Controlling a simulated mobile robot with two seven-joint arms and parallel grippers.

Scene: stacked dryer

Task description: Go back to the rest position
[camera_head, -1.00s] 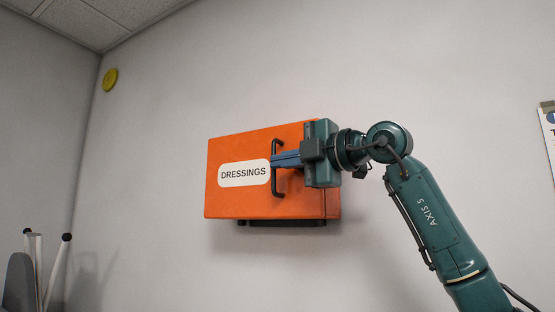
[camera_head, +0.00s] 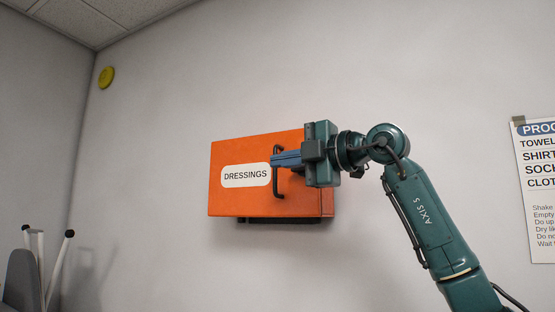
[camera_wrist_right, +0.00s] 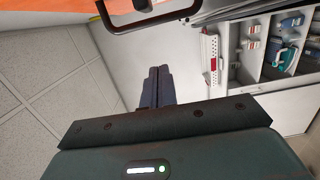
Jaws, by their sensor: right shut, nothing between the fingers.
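My right gripper (camera_head: 273,160) is shut and empty. In the head view its closed blue fingers overlap the black handle (camera_head: 278,190) of an orange box labelled DRESSINGS (camera_head: 235,204) on the wall. In the right wrist view the shut fingers (camera_wrist_right: 158,72) point toward the black handle (camera_wrist_right: 150,22), with a visible gap between them. Part of the orange box (camera_wrist_right: 50,18) shows at the top left there. My right arm comes in from the lower right and hides part of the box's right side. My left gripper is not in view.
A poster (camera_head: 537,185) hangs on the wall at the right. In the wrist view, shelves with several items (camera_wrist_right: 265,50) are at the right.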

